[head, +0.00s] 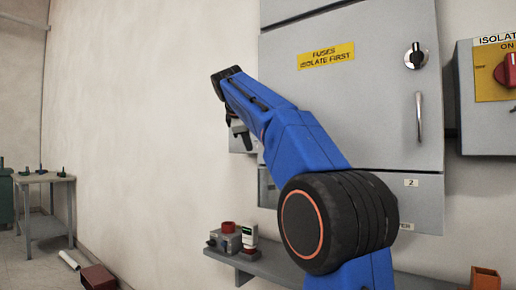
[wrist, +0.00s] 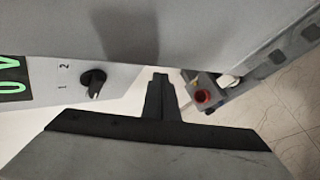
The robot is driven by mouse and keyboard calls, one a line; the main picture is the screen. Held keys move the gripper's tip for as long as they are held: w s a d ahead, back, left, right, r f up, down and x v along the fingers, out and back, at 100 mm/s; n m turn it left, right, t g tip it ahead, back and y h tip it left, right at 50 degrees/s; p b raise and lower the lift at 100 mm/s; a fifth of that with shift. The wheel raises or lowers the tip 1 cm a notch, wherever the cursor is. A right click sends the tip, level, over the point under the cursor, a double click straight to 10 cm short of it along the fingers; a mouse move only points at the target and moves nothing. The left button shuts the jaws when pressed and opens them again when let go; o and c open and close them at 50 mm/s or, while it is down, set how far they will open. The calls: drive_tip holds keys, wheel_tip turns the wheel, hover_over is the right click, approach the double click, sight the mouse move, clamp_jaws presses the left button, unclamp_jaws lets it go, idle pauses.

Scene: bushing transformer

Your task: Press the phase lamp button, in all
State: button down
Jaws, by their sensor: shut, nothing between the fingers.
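No button marked as the phase lamp button can be made out in either view. My gripper (wrist: 159,78) is shut and empty, its dark fingers pointing away in the wrist view. To its left is a grey panel (wrist: 45,88) with a green-digit display (wrist: 12,78) and a black selector knob (wrist: 93,82) marked 1 and 2. My gripper is apart from the knob, to its right in the picture. In the head view my gripper (head: 243,138) hangs in front of a small grey box (head: 238,148), mostly hidden by my blue arm.
The red button also shows in the wrist view (wrist: 203,97). A grey cabinet (head: 380,80) and isolator box (head: 490,125) stand on the right.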

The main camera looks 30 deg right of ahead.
drive_tip(key=shift+w+d, duration=0.2)
drive_tip(key=shift+d, duration=0.3)
drive_tip(key=shift+w+d, duration=0.15)
drive_tip(key=shift+d, duration=0.35)
idle(1.4)
drive_tip(key=shift+w+d, duration=0.15)
drive_tip(key=shift+d, duration=0.25)
drive_tip(key=shift+w+d+r, duration=0.15)
drive_tip(key=shift+w+d, duration=0.1)
drive_tip(key=shift+d, duration=0.15)
idle(1.6)
drive_tip(key=shift+s+a+f, duration=0.15)
drive_tip(key=shift+s+f, duration=0.05)
drive_tip(key=shift+f, duration=0.15)
drive_tip(key=shift+a, duration=0.15)
idle(0.4)
drive_tip(key=shift+s+a, duration=0.3)
drive_tip(key=shift+a, duration=0.5)
drive_tip(key=shift+s+a, duration=0.35)
drive_tip(key=shift+a, duration=0.45)
drive_tip(key=shift+s+a, duration=0.3)
drive_tip(key=shift+a, duration=0.5)
